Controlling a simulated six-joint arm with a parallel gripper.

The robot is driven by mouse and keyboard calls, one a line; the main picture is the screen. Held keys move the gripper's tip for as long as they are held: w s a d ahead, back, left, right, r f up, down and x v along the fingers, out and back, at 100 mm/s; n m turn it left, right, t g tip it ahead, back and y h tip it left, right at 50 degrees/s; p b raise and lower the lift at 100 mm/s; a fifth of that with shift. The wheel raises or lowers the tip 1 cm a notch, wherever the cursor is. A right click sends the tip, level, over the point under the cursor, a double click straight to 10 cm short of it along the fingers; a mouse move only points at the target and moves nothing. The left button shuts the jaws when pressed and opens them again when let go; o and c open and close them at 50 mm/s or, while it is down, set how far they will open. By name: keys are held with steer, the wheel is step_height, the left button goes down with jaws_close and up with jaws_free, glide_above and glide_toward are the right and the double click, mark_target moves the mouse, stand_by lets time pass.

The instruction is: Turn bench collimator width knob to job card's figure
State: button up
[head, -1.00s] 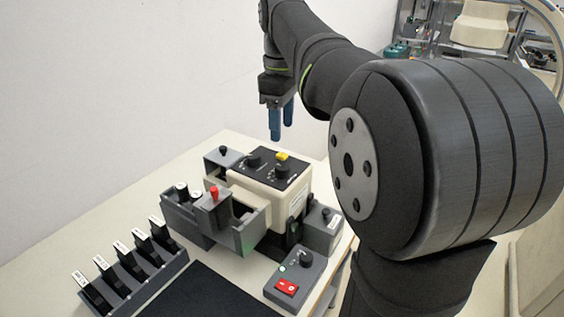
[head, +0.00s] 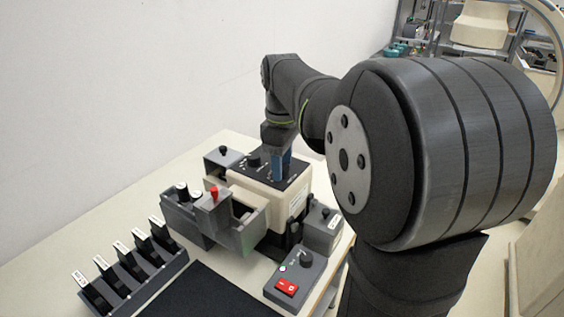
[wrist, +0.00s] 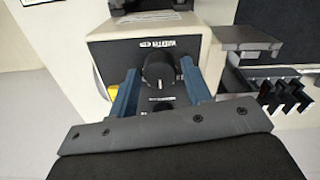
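The bench unit (head: 262,195) is a cream box with a black top panel. In the head view one black knob (head: 254,162) shows on the panel, and my gripper (head: 281,178) is down over the panel's right part, hiding what lies behind it. In the wrist view a round black knob (wrist: 159,67) stands between the two blue fingers of my gripper (wrist: 160,72). The fingers are apart, one on each side, with gaps to the knob. White markings (wrist: 162,104) lie beside it, too small to read. I cannot make out a job card.
A grey open-topped holder (head: 235,215) with a red-topped piece (head: 213,192) stands in front of the unit. A control box with a red switch (head: 287,287) is at front right. A rack of tagged black pieces (head: 130,272) is at left. A yellow part (wrist: 112,91) is beside one finger.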

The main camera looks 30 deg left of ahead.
steer(key=c, duration=0.7)
steer(key=m, duration=0.4)
steer(key=shift+m, duration=0.4)
steer(key=m, duration=0.4)
steer(key=shift+r+m, duration=0.1)
steer(key=shift+m, duration=0.3)
steer(key=o, duration=1)
